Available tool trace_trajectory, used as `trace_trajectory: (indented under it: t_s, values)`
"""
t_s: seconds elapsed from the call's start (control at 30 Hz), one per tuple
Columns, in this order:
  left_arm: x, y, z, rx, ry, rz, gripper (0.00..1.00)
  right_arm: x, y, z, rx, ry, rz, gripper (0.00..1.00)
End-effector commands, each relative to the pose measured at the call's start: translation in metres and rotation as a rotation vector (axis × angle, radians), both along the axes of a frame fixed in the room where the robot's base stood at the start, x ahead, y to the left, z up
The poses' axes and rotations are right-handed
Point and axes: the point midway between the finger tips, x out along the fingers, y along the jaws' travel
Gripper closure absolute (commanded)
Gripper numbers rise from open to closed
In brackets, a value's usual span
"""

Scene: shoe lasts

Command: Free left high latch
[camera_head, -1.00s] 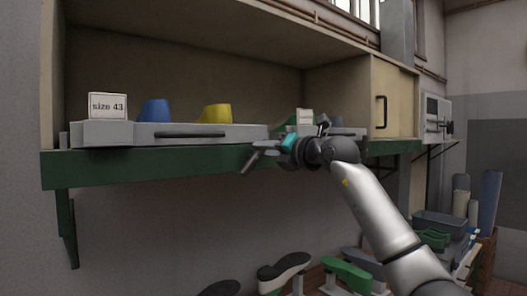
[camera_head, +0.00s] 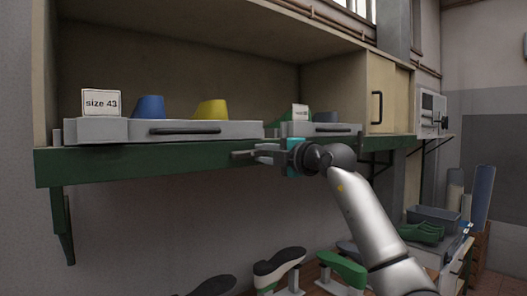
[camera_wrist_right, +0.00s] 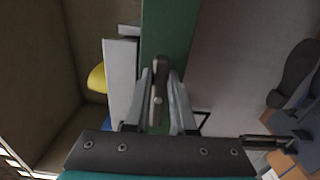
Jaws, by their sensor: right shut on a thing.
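The latch (camera_wrist_right: 159,80) is a small grey metal bar on the front of the green shelf edge (camera_head: 130,168). My right gripper (camera_head: 256,153) is at that edge, just below the right end of the left grey drawer (camera_head: 100,131). In the right wrist view its two fingers (camera_wrist_right: 159,95) are shut on the latch, one on each side. The latch lies roughly in line with the fingers there. In the head view the latch is small and hard to tell from the fingertips. My left gripper is not in view.
The left drawer has a black handle (camera_head: 184,131), a "size 43" card (camera_head: 101,103), a blue last (camera_head: 149,107) and a yellow last (camera_head: 211,109). A second drawer (camera_head: 320,129) stands to its right, behind my wrist. Several shoe lasts stand below. The space under the shelf at left is clear.

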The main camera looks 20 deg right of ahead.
Motion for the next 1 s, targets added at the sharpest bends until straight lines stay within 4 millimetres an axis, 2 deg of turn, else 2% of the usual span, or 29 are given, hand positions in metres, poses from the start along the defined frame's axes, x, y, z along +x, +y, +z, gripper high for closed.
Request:
trace_trajectory:
  t_s: [0.63,0.67,0.9,1.0]
  values:
    - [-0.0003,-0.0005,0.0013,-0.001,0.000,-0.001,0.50,0.0000,-0.0002,-0.0015,0.051,0.018,0.000,1.00]
    - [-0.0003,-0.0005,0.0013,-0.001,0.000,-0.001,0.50,0.0000,-0.0002,-0.0015,0.051,0.018,0.000,0.75]
    - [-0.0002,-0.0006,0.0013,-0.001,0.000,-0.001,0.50,0.0000,-0.0001,-0.0016,0.049,0.018,0.000,0.48]
    - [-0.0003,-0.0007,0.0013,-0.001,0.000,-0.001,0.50,0.0000,0.0000,-0.0015,0.048,0.017,0.000,0.46]
